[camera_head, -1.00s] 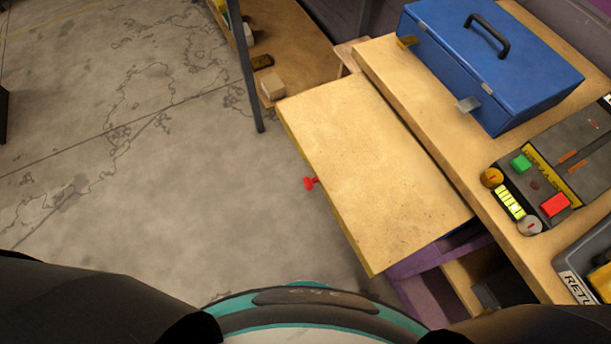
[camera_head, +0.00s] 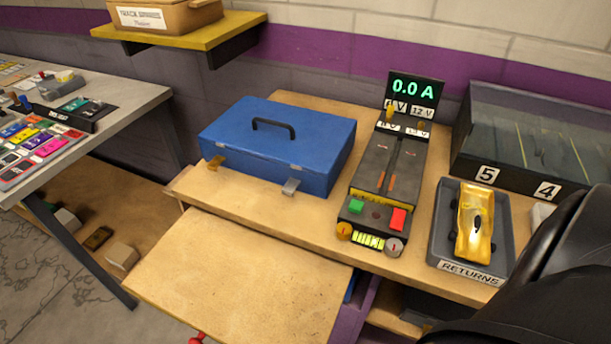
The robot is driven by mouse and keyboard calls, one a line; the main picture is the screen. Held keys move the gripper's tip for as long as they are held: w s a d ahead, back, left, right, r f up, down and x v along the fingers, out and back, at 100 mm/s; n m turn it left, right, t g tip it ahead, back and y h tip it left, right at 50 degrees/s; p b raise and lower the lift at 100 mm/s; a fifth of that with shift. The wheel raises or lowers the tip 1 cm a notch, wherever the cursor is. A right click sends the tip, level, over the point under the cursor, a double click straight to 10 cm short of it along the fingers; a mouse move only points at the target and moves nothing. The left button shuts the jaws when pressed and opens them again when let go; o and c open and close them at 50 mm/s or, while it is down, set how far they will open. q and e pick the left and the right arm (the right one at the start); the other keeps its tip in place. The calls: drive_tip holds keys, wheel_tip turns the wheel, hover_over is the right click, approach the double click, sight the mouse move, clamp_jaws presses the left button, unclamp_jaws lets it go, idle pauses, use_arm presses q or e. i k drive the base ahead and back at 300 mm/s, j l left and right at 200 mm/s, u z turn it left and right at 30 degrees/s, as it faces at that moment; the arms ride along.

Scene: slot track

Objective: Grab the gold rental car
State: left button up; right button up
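The gold car (camera_head: 473,222) lies in a grey tray (camera_head: 440,232) labelled RETURNS, on the right part of the wooden bench. It is shiny, with a small dark spot on its body. A dark part of my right arm fills the lower right corner, just right of the tray and apart from the car. No gripper fingers show in this view.
A blue toolbox (camera_head: 270,147) and a tester (camera_head: 385,180) reading 0.0 A stand left of the tray. A dark case (camera_head: 535,140) marked 5 and 4 stands behind it. A bare wooden board (camera_head: 235,280) juts out in front.

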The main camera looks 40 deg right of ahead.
sight(473, 222)
drive_tip(key=z, duration=0.5)
drive_tip(key=j+z, duration=0.1)
drive_tip(key=z, duration=0.4)
drive_tip(key=k+z, duration=0.1)
drive_tip(key=z, duration=1.35)
drive_tip(key=k+z, duration=0.1)
drive_tip(key=z, duration=0.9)
